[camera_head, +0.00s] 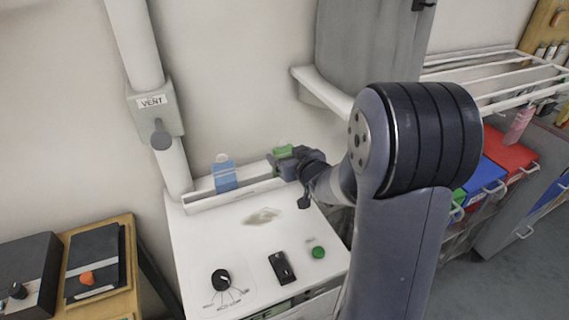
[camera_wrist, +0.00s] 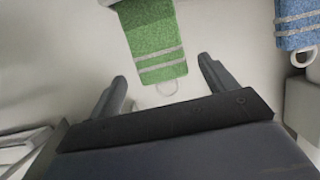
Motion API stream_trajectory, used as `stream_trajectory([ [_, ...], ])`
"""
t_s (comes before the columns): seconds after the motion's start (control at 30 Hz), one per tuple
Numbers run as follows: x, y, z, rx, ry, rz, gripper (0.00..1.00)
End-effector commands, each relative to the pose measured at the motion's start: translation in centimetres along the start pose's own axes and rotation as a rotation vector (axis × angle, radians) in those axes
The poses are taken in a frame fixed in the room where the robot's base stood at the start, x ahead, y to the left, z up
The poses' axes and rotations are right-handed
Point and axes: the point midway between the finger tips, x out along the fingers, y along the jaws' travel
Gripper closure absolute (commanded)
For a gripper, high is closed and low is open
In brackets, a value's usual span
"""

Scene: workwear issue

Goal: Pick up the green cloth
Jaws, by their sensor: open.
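The green cloth (camera_wrist: 153,40) hangs at the top middle of the wrist view, with pale stripes and a pale loop at its lower end. In the head view the green cloth (camera_head: 284,150) shows as a small patch by the wall, just behind my gripper (camera_head: 282,168). In the wrist view my gripper (camera_wrist: 163,72) is open, one finger on each side of the cloth's lower part. Nothing is held. I cannot tell how far the cloth reaches between the fingers. The cloth's upper end is out of the wrist view.
A blue cloth (camera_head: 224,174) hangs to the left in the head view and at right in the wrist view (camera_wrist: 297,22). Below is a white machine top (camera_head: 215,245) with a black knob (camera_head: 221,279) and green button (camera_head: 318,252). A vent pipe (camera_head: 150,110) stands at left.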

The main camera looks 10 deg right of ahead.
Motion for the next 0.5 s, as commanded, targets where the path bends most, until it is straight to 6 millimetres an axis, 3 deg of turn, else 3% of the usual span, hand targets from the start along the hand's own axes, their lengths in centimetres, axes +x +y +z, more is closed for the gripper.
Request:
stream_trajectory([
  [0.23,0.3,0.1,-0.1,0.0,0.0,0.0,0.2],
  [0.5,3.4,0.3,-0.5,0.001,-0.002,-0.002,0.2],
])
